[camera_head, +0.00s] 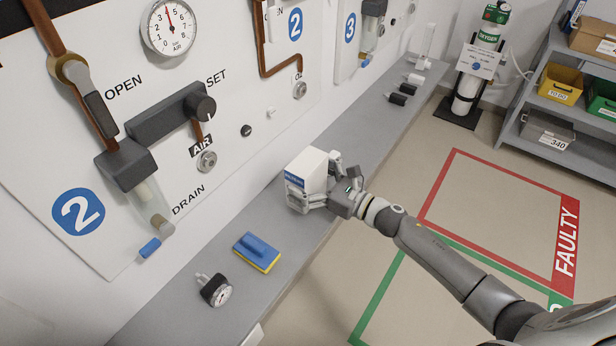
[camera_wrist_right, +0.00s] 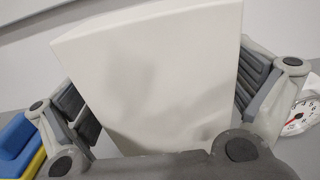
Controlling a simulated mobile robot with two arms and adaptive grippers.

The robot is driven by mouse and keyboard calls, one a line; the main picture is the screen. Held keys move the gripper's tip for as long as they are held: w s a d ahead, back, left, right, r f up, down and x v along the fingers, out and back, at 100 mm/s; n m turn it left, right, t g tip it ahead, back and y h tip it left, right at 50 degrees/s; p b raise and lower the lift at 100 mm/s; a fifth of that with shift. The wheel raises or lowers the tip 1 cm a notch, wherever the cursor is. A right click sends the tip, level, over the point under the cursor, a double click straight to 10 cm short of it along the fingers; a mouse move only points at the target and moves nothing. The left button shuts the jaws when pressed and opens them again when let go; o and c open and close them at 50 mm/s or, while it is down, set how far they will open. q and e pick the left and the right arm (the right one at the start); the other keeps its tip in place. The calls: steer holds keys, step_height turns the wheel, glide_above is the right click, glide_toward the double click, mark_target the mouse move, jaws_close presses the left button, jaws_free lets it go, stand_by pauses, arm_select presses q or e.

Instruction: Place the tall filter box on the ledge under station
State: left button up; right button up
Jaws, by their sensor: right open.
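The white filter box (camera_head: 309,166) with a blue label stands upright on the grey ledge (camera_head: 345,137) under the wall panel. It fills the middle of the right wrist view (camera_wrist_right: 150,70). My right gripper (camera_head: 322,188) is open, with its fingers on either side of the box. In the wrist view one finger shows on each side of it; whether the pads touch it is hard to tell. The station panel with a blue number 2 (camera_head: 78,213) is on the wall to the left. My left gripper is not in view.
A blue and yellow sponge block (camera_head: 257,252) and a small round gauge (camera_head: 216,290) lie on the near ledge. Dark fittings (camera_head: 402,92) lie farther along. An oxygen cylinder (camera_head: 467,92) and a shelf rack (camera_head: 560,137) stand at the back. The red-outlined floor area (camera_head: 497,215) is clear.

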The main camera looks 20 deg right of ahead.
steer(key=shift+r+p, duration=0.25)
steer(key=shift+p, duration=0.05)
steer(key=b+v, duration=0.3)
steer(key=v, duration=0.9)
steer(key=shift+f, duration=0.1)
